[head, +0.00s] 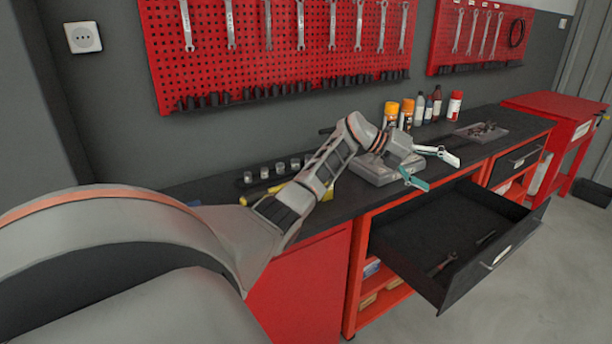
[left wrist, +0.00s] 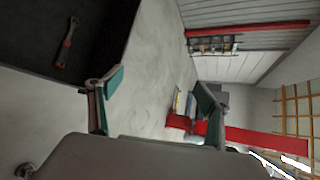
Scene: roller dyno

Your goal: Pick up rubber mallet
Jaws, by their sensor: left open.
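My left gripper (head: 430,168) is open and empty, above the front edge of the workbench near the open drawer. Its two teal-padded fingers also show wide apart in the left wrist view (left wrist: 158,95). I cannot pick out a rubber mallet for certain in either view. A short dark rod (head: 327,131) shows behind my left arm at the back of the bench; I cannot tell what it is. A yellow-handled tool (head: 262,194) lies on the bench, partly hidden by my arm. My right gripper is not in view.
The black drawer (head: 408,262) stands open, with a red-handled wrench (head: 443,264) inside. A grey block (head: 372,172) sits on the bench under my arm. Bottles and cans (head: 437,103) and a parts tray (head: 481,132) stand farther right. A red pegboard (head: 280,70) holds several wrenches.

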